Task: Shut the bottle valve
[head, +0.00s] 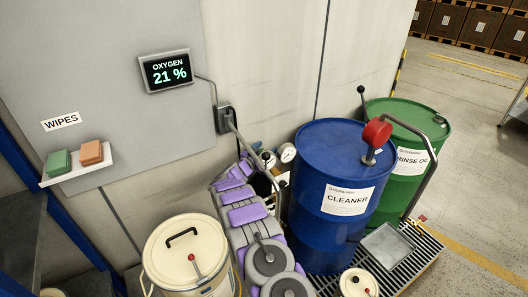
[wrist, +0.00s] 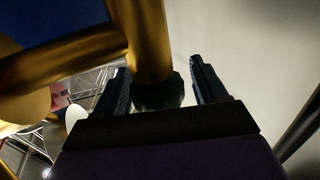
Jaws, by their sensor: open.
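In the wrist view, my gripper (wrist: 158,66) is open, with one dark finger on each side of a dark rounded part (wrist: 158,93). That part sits at the end of a gold-coloured cylinder (wrist: 150,40); I cannot tell whether it is the bottle valve. The fingers stand apart around it, and I cannot tell whether either touches it. In the head view, my purple and grey arm reaches toward the wall beside the blue drum. Round white gauges (head: 287,152) show just right of the arm's far end. The bottle and its valve are not clearly visible there.
A blue CLEANER drum (head: 325,230) with a red-topped pump (head: 377,133) stands right of my arm. A green RINSE OIL drum (head: 425,135) stands behind it. A cream drum (head: 188,250) is on the left. An oxygen display (head: 166,70) reads 21 %. Open floor lies at right.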

